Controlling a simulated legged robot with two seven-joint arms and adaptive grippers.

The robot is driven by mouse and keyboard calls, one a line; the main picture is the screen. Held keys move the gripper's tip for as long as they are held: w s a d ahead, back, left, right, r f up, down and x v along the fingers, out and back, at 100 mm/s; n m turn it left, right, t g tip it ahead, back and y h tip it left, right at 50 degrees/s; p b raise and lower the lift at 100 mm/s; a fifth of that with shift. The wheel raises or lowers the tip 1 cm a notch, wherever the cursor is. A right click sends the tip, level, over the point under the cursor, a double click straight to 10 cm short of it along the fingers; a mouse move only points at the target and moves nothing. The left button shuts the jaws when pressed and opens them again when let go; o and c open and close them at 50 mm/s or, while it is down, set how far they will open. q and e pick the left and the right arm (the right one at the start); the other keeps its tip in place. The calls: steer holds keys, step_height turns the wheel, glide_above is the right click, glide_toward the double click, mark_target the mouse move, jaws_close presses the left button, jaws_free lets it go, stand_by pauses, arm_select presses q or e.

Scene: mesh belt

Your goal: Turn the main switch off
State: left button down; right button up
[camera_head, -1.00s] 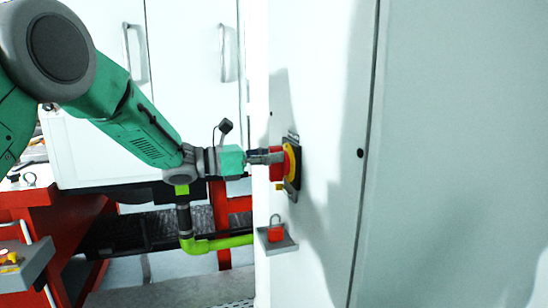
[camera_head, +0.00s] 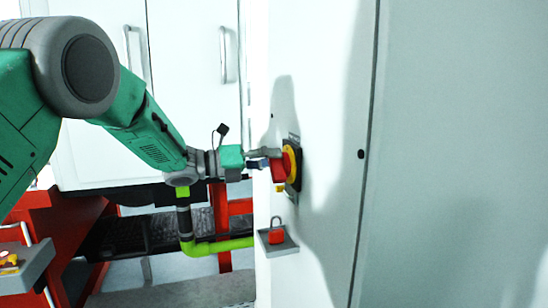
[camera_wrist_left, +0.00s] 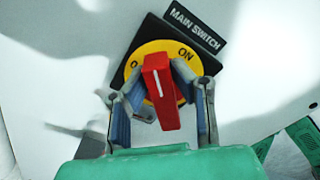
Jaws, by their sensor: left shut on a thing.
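The main switch has a red handle (camera_wrist_left: 161,92) on a round yellow plate (camera_wrist_left: 133,62) with a black backing. It stands on the white cabinet front; a black label (camera_wrist_left: 194,25) beside it reads MAIN SWITCH. ON shows on the plate right of the handle, and an O shows at its left, the rest hidden. The handle's white line points up, between the two markings. My left gripper (camera_wrist_left: 160,93) has its fingers on both sides of the handle and is shut on it. In the head view the red handle (camera_head: 279,171) shows at the gripper's fingertips. My right gripper is out of view.
A red padlock (camera_head: 276,235) sits on a small grey shelf (camera_head: 287,247) below the switch. A green-yellow pipe (camera_head: 222,243) runs left of the cabinet. White doors with handles (camera_head: 225,55) stand behind my arm. A red workbench (camera_head: 70,235) is at the lower left.

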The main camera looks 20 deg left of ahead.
arm_select(q)
steer(key=n+p, duration=0.1)
steer(key=n, duration=0.1)
steer(key=f+n, duration=0.1)
steer(key=n, duration=0.1)
steer(key=shift+w+a+f+n+p, duration=0.15)
steer(key=shift+a+n+p, duration=0.05)
steer(key=shift+n+p, duration=0.15)
steer(key=n+p, duration=0.1)
steer(key=n, duration=0.1)
steer(key=f+n+p, duration=0.1)
steer(key=n, duration=0.1)
steer(key=shift+n, duration=0.25)
steer(key=c, duration=1.5)
jaws_free()
steer(key=shift+o, duration=0.5)
steer(key=shift+a, duration=0.15)
steer(key=shift+r, duration=0.1)
steer(key=shift+a, duration=0.15)
